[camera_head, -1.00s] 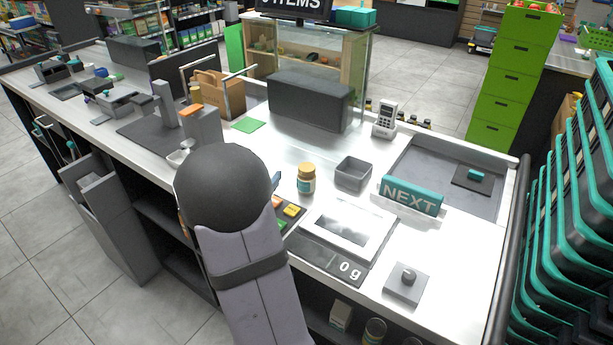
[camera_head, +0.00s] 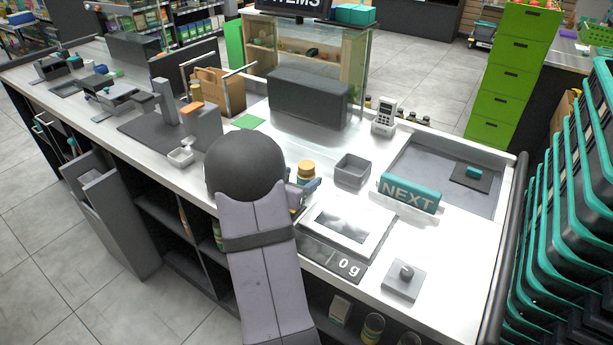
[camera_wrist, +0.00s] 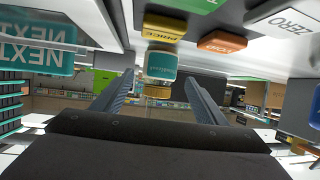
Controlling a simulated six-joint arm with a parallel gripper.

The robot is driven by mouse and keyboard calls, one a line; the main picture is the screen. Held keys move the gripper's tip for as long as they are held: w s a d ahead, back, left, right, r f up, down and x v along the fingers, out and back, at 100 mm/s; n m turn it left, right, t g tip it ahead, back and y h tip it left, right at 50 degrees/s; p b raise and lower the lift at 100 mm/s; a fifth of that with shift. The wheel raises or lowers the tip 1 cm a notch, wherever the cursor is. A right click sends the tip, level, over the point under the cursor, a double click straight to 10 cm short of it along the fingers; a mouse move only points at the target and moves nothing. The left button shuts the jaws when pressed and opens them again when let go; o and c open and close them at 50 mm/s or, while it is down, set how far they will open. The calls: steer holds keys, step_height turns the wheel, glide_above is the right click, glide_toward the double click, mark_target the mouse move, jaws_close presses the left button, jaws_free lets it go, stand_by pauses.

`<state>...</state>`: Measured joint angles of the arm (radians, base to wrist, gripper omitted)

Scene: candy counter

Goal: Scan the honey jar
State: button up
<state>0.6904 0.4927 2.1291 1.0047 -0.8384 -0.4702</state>
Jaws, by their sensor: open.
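The honey jar (camera_head: 306,168) has a golden lid and stands on the counter left of the grey bin; its lower part is hidden by my gripper in the head view. In the wrist view, which looks upside down, the jar (camera_wrist: 160,66) shows a teal label and golden lid. My gripper (camera_wrist: 158,78) is open, its two fingers pointing at the jar, which appears in the gap between the fingertips. I cannot tell whether the fingers touch it. In the head view my gripper (camera_head: 308,188) is partly hidden behind my dark arm joint.
A weighing scale (camera_head: 308,240) reading 0 g lies in front of the jar. A yellow key (camera_wrist: 163,27) and an orange key (camera_wrist: 222,42) are close by. A small grey bin (camera_head: 352,170) and the NEXT bar (camera_head: 410,194) stand to the right. A card terminal (camera_head: 384,115) is behind.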

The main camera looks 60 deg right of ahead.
mark_target(302, 177)
steer(key=shift+p+x, duration=0.4)
steer(key=shift+x, duration=1.85)
steer(key=shift+s, duration=0.1)
steer(key=c, duration=1.4)
